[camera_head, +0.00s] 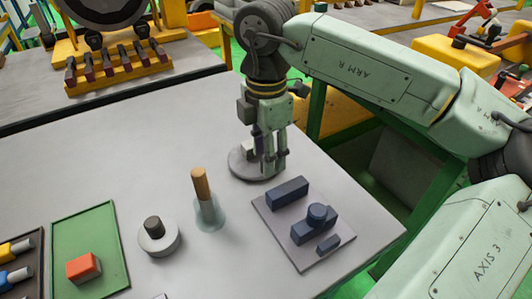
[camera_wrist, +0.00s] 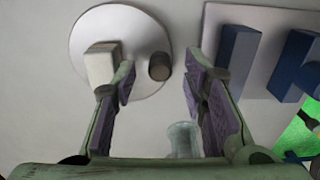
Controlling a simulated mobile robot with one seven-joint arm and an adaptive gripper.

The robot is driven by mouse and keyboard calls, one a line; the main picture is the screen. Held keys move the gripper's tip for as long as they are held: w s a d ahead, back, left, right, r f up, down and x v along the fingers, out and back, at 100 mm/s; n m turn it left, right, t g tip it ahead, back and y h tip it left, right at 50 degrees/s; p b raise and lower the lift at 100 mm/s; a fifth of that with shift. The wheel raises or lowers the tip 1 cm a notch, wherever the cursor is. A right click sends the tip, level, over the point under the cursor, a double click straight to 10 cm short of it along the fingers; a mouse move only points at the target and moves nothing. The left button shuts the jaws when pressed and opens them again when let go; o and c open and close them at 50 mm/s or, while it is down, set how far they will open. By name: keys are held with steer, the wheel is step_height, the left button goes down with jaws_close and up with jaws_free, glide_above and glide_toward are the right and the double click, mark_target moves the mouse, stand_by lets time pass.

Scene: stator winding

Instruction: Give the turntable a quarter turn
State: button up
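The turntable is a round grey disc (camera_head: 240,170) near the table's far right edge; it also shows in the wrist view (camera_wrist: 120,22). A white block (camera_wrist: 103,62) sits on its left part, and a short dark round peg (camera_wrist: 160,66) stands near its right rim in the wrist view. My gripper (camera_head: 272,163) points down over the disc. Its fingers (camera_wrist: 160,76) are open, with the peg appearing between their tips in the wrist view. I cannot tell how far the tips are above the disc. In the head view my gripper hides the peg and part of the block.
A grey plate (camera_head: 275,238) with blue blocks lies right of the disc. A glass jar (camera_head: 210,216) holding a wooden-handled tool stands nearby. A white round piece with a dark knob (camera_head: 158,238) and a green tray (camera_head: 105,240) with a red block are further left.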

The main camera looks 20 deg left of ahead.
steer(key=shift+f, duration=0.65)
steer(key=shift+c, duration=0.6)
jaws_close()
